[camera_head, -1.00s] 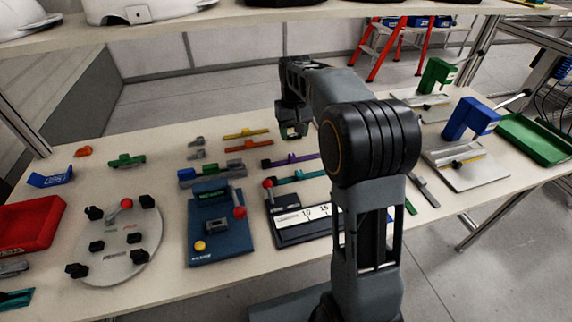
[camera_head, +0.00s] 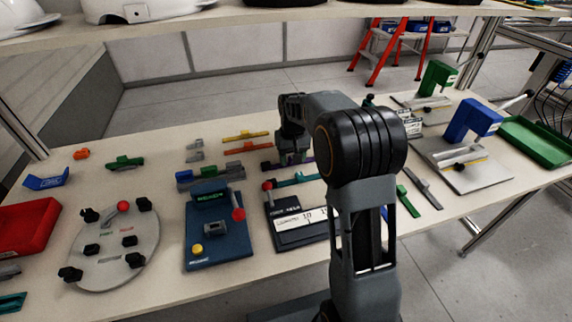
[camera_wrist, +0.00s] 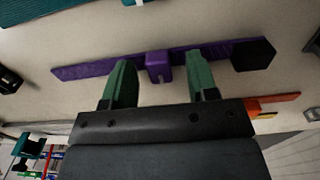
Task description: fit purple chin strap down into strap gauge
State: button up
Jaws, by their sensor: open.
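The purple chin strap (camera_wrist: 206,55) lies flat on the table as a long bar, with a raised block in its middle and a black hexagonal piece at its right end in the wrist view. My gripper (camera_wrist: 159,62) is open above it, one green-padded finger on each side of the block, with gaps between. In the head view my gripper (camera_head: 292,161) hides most of the strap. The strap gauge (camera_head: 298,233), a dark base with a white scale and a red-knobbed lever, is nearer than the strap; my arm covers its right end.
A teal strap (camera_head: 297,180) lies between the purple strap and the gauge. Orange (camera_head: 247,147) and yellow straps (camera_head: 244,136) lie behind to the left. A blue fixture (camera_head: 216,236) stands left of the gauge. Bare table shows at the back left.

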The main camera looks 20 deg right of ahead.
grip_shut()
dwell(0.4)
jog(key=shift+r, duration=0.1)
